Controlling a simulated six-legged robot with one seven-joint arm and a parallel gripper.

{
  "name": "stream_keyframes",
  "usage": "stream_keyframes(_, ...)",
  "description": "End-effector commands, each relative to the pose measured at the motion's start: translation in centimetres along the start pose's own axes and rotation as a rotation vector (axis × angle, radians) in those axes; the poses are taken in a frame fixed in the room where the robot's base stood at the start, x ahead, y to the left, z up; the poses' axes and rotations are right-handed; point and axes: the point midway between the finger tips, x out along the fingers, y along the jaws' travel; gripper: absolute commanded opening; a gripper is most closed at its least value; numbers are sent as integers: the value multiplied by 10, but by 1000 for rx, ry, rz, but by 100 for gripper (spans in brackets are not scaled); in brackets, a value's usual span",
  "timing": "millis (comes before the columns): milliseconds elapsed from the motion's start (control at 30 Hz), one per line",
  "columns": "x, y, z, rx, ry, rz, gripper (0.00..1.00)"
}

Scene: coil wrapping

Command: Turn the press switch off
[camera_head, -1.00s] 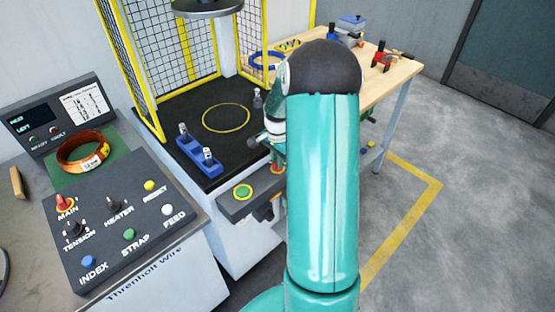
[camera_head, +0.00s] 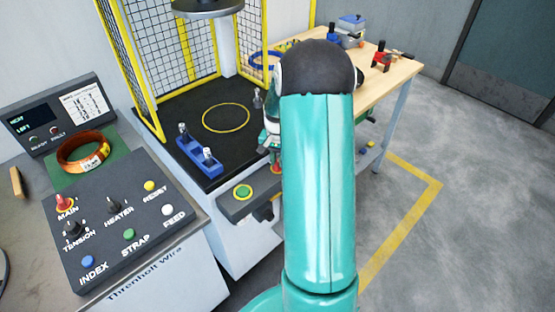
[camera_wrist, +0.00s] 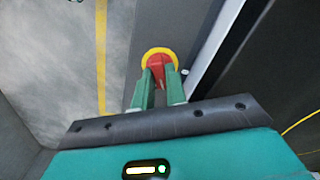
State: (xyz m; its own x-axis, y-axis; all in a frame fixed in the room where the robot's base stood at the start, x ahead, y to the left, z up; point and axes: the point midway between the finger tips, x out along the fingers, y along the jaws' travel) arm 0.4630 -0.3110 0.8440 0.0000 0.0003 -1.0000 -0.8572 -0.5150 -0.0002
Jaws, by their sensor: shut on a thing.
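The press switch is a red knob (camera_wrist: 159,62) on a yellow disc, set in the dark front panel of the press (camera_head: 228,206). In the wrist view my gripper (camera_wrist: 159,78) has its two green fingers on either side of the red knob, closed on it. The knob's handle looks roughly in line with the fingers; its exact angle is hard to tell. In the head view my arm hides most of the switch and the gripper, and only a bit of red and yellow shows beside the arm.
A green button (camera_head: 243,191) sits on the same panel, left of the switch. A blue holder (camera_head: 199,153) stands on the press bed. A control console (camera_head: 125,225) with a copper coil (camera_head: 83,150) is at left. A wooden bench (camera_head: 385,80) stands behind my arm.

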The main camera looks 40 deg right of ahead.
Motion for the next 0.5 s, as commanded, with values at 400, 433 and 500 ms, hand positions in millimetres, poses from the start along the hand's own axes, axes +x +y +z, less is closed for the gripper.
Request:
stream_keyframes(400, -1, 0, 0, -394, 1, 0, 0)
stream_keyframes(433, -1, 0, 0, -422, 1, 0, 0)
stream_keyframes(500, -1, 0, 0, -489, 1, 0, 0)
